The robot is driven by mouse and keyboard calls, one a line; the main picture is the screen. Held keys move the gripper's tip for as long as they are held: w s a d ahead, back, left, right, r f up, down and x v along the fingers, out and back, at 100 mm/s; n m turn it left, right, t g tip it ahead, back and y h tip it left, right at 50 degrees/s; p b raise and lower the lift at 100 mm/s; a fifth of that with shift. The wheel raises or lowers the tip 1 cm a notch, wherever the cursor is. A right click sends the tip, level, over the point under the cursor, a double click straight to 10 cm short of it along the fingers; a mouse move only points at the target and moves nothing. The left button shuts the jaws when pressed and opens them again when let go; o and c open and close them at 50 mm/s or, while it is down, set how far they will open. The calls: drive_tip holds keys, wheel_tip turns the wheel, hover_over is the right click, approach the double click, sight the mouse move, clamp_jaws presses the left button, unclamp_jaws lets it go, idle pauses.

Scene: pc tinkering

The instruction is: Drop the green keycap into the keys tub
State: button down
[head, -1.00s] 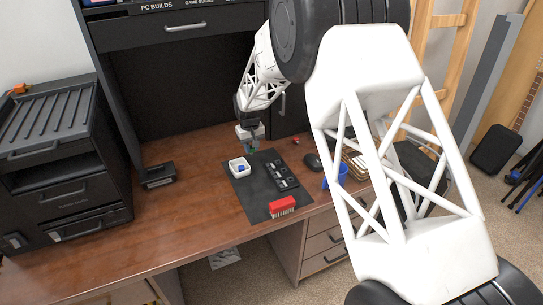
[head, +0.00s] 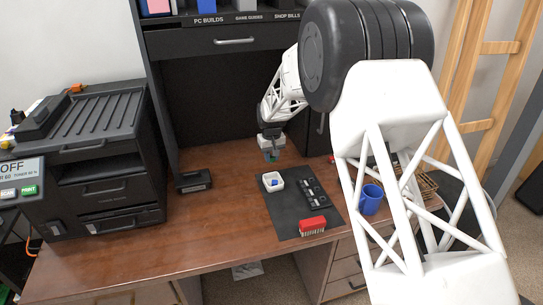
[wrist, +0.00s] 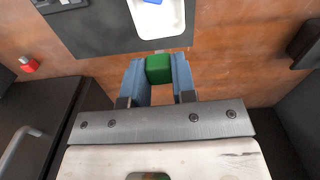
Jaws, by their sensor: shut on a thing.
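My gripper (wrist: 158,78) is shut on the green keycap (wrist: 158,68), which sits between its blue fingertips in the wrist view. In the head view my gripper (head: 271,158) hangs above the desk, just behind the keys tub; the keycap is too small there to make out well. The keys tub (head: 264,182) is a small white open tub on the dark mat, with a blue keycap (head: 274,183) inside. In the wrist view the tub (wrist: 170,27) is at the top edge, partly cut off, just beyond the fingertips, with the blue keycap (wrist: 152,1) in it.
The dark mat (head: 290,222) also bears a black key strip (head: 314,193) and a red brush (head: 312,225). A blue cup (head: 371,199) stands to the right. A small black box (head: 194,181) lies to the left. The desk (head: 200,225) is clear at front left.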

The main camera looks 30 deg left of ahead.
drive_tip(key=shift+f, duration=3.15)
drive_tip(key=c, duration=0.8)
unclamp_jaws()
drive_tip(key=shift+c, duration=0.2)
drive_tip(key=shift+r, duration=0.15)
drive_tip(key=shift+r, duration=3.8)
